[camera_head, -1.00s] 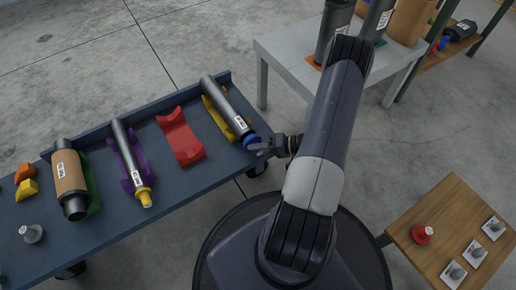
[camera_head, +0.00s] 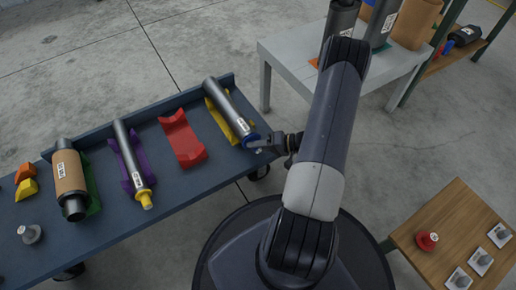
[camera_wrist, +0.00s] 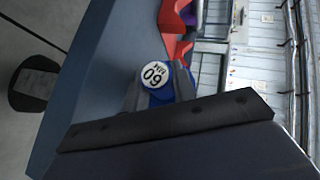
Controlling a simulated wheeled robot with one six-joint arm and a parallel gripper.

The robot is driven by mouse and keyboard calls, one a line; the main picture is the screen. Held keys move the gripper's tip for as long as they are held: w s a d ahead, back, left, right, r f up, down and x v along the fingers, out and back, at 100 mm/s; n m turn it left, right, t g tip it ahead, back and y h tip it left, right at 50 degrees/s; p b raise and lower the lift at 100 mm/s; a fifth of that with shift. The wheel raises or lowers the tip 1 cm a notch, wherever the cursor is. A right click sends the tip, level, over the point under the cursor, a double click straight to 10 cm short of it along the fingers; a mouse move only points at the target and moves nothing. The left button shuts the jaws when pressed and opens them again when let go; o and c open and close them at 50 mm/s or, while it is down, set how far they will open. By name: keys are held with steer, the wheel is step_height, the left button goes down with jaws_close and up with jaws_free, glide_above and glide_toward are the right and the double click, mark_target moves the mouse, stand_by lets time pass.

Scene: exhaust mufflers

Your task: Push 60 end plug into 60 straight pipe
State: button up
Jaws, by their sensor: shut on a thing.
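The 60 straight pipe (camera_head: 230,107) is a grey tube with a white label, lying in a yellow cradle (camera_head: 216,115) at the right end of the blue bench. The blue 60 end plug (camera_head: 251,138) is at the pipe's near end, in line with it. How deep it sits cannot be told. My gripper (camera_head: 257,145) is shut on the plug from the near side. In the wrist view the plug's round white face marked 60 (camera_wrist: 156,75) shows between my fingers; the pipe is hidden there.
The blue bench (camera_head: 110,225) also holds a red cradle (camera_head: 183,139), a pipe with a yellow end (camera_head: 128,150) and a brown-wrapped muffler (camera_head: 69,178). A grey table (camera_head: 285,50) stands behind, a wooden table (camera_head: 440,205) at right.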

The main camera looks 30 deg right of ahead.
steer(key=shift+w, duration=0.35)
steer(key=o, duration=1.1)
steer(key=p+v, duration=0.3)
steer(key=v, duration=0.7)
steer(key=shift+s+d+r, duration=0.1)
steer(key=shift+s+d, duration=0.15)
steer(key=shift+s, duration=0.05)
steer(key=shift+w, duration=0.1)
